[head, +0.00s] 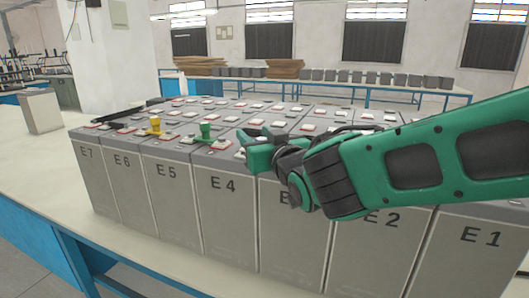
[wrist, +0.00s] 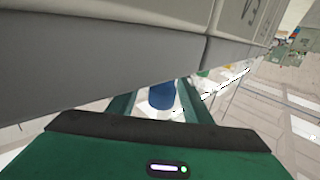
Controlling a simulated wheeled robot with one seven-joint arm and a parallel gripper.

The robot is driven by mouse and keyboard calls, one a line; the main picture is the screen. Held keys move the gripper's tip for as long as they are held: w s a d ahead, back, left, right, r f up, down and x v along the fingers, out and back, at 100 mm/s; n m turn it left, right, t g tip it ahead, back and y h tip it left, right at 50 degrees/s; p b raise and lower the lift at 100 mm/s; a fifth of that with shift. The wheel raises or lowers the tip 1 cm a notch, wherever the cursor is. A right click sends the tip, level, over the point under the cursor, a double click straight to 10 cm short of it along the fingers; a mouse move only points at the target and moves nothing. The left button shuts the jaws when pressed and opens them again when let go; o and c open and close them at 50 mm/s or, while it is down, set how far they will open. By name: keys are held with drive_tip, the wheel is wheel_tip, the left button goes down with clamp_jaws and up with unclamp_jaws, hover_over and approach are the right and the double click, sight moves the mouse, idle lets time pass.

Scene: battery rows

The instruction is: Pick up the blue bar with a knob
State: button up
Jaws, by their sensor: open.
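A blue knob-like piece (wrist: 162,96) shows in the wrist view between the two green fingers of my gripper (wrist: 161,88). The bar under it cannot be made out. In the head view my gripper (head: 250,147) is over the front edge of the battery tops, above the blocks marked E4 and E3. Its fingers are apart, and I see no grip on the blue piece. In the head view the blue piece is not visible, likely hidden by my gripper.
A green knobbed piece (head: 206,130) and a yellow knobbed piece (head: 155,124) stand on the batteries to the left. Grey battery blocks (head: 230,215) fill the table (head: 45,205) in rows. A long black bar (head: 122,113) lies at the left end.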

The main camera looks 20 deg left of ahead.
drive_tip(key=shift+w, duration=0.1)
drive_tip(key=shift+c, duration=0.3)
clamp_jaws()
drive_tip(key=shift+r, duration=0.1)
